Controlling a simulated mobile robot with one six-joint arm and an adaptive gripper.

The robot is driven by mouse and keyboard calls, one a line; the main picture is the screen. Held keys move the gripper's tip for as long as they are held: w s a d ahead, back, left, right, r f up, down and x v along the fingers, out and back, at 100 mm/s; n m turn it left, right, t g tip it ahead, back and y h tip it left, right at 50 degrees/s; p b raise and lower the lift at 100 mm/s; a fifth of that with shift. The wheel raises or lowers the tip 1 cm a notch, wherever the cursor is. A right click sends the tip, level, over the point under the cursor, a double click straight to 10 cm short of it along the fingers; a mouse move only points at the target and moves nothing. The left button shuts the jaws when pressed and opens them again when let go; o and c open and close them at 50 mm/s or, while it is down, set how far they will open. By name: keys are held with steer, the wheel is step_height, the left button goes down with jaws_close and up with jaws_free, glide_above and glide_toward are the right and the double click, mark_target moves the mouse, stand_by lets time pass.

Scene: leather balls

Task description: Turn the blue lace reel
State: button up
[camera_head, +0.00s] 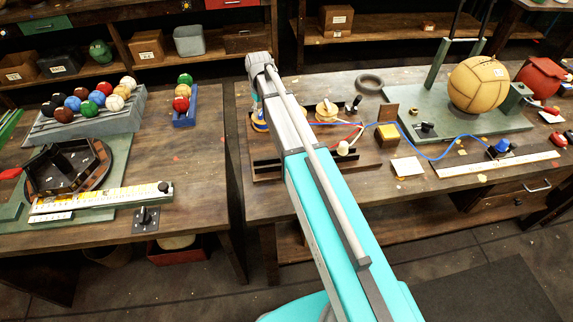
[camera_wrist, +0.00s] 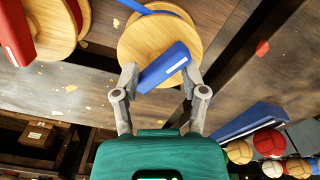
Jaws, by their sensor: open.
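The blue lace reel is a round wooden disc (camera_wrist: 150,38) with a blue bar (camera_wrist: 165,66) across its face, in the upper middle of the wrist view. A bit of blue lace shows at its upper edge. In the head view my arm covers most of this reel, and only a sliver of it (camera_head: 258,123) shows left of the arm. My gripper (camera_wrist: 160,78) is open, with one finger on each side of the blue bar. I cannot tell whether either finger touches it.
A second wooden reel (camera_wrist: 52,28) with a red bar (camera_wrist: 14,32) stands close by at upper left of the wrist view. On the bench are a yellow block (camera_head: 387,135), a tan ball (camera_head: 478,85) and a blue lace (camera_head: 435,157). A gap separates the two benches.

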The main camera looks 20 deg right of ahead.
mark_target(262, 111)
steer(key=shift+n, duration=0.3)
step_height(262, 111, up, 14)
steer(key=p, duration=1.4)
steer(key=s+f+m+b, duration=0.1)
steer(key=s+f+b, duration=0.4)
steer(key=s, duration=0.3)
steer(key=s+d+f+m+b, duration=0.1)
steer(key=s+f+b, duration=0.4)
steer(key=s, duration=0.4)
steer(key=s+f+m+b, duration=0.2)
steer(key=s+f+b, duration=0.3)
steer(key=s, duration=0.3)
steer(key=shift+s+d+f, duration=0.15)
steer(key=shift+s+d, duration=0.05)
steer(key=shift+d, duration=0.05)
steer(key=o, duration=0.4)
steer(key=shift+w+r, duration=0.2)
steer(key=shift+o, duration=1.1)
steer(key=w+r+n+p, duration=0.6)
steer(key=w+r+p, duration=0.1)
steer(key=w, duration=0.5)
steer(key=w+a+r+n+p, duration=0.1)
steer(key=w+r+n+p, duration=0.5)
steer(key=w, duration=0.7)
step_height(262, 111, up, 2)
steer(key=shift+a+n+p, duration=0.25)
steer(key=shift+n+p, duration=0.05)
steer(key=shift+p, duration=0.7)
steer(key=shift+f, duration=0.25)
